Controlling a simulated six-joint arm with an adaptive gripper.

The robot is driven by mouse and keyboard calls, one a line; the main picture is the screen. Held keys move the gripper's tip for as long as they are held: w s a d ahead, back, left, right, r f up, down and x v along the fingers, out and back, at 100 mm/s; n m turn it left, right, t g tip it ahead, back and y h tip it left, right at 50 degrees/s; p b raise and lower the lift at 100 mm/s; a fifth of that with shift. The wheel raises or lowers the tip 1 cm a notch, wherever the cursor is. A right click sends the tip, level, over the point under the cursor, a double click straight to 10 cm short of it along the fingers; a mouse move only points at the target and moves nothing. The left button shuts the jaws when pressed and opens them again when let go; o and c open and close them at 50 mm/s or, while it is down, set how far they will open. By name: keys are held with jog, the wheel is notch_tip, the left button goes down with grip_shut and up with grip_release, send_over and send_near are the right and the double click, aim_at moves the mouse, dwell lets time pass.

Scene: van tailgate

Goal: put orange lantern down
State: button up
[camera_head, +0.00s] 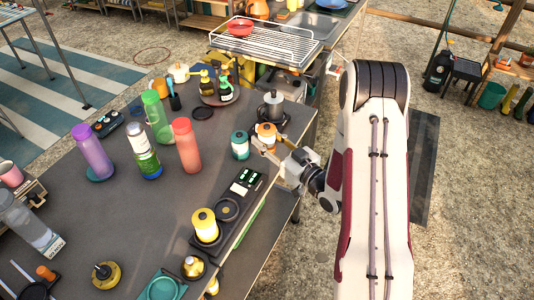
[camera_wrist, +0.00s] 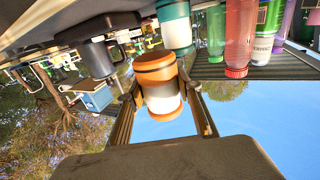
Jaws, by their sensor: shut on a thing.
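The orange lantern (camera_head: 267,134) has an orange top and a pale body. It is at the right edge of the dark tabletop (camera_head: 140,225) in the head view. My gripper (camera_head: 277,152) is shut on it from the right. In the wrist view the lantern (camera_wrist: 160,85) sits between the two fingers, and the picture is upside down. Whether the lantern's base touches the tabletop is hard to tell.
A teal-and-white lantern (camera_head: 240,145) stands just left of the held one. Colored bottles stand at left, including a red one (camera_head: 186,145).

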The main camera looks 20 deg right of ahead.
jog(key=shift+f, duration=1.05)
jog(key=shift+f, duration=0.15)
jog(key=shift+f, duration=1.75)
jog(key=shift+f, duration=0.2)
jog(key=o, duration=1.2)
jog(key=shift+f+v, duration=0.2)
jog(key=shift+v, duration=3.7)
